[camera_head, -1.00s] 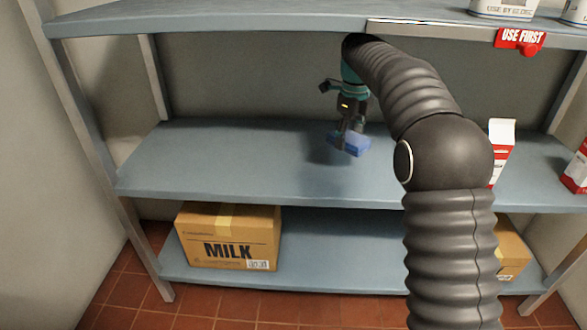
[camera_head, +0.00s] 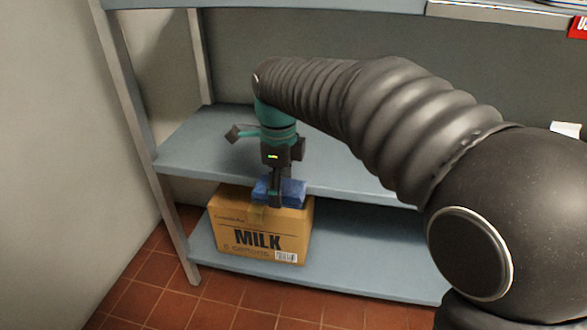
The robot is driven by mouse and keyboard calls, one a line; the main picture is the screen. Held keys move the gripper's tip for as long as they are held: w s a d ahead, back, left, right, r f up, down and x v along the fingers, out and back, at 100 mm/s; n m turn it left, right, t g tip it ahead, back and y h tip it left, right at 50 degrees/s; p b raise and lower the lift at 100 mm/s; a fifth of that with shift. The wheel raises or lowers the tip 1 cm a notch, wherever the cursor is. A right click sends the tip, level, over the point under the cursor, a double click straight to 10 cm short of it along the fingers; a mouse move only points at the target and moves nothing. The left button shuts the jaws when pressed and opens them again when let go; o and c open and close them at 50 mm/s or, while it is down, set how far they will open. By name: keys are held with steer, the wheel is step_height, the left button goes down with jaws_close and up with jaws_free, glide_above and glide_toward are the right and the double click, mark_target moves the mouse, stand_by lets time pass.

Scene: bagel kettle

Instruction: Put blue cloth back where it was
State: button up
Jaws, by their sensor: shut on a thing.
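The blue cloth (camera_head: 293,192) is a small folded blue bundle. My gripper (camera_head: 275,203) points down and is shut on it. In the picture the cloth overlaps the front edge of the middle shelf and the upper part of the milk box. I cannot tell whether it touches either. My gripper's fingers hide part of the cloth.
The brown milk box (camera_head: 260,235) stands on the bottom shelf (camera_head: 350,275). The middle shelf (camera_head: 215,135) is bare at the left. A metal post (camera_head: 180,225) stands at the left. A red tag (camera_head: 578,27) and a white carton top (camera_head: 566,130) show at right.

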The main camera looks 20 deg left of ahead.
steer(key=shift+s+a+f, duration=0.1)
steer(key=shift+s+a, duration=0.05)
steer(key=shift+s, duration=0.25)
steer(key=p, duration=0.3)
glide_above(295, 165)
steer(key=shift+s, duration=0.15)
steer(key=shift+f, duration=1.75)
steer(key=shift+f+b, duration=0.2)
steer(key=shift+b, duration=0.1)
steer(key=o, duration=1.1)
step_height(295, 165, up, 8)
steer(key=p, duration=0.1)
steer(key=shift+p, duration=0.3)
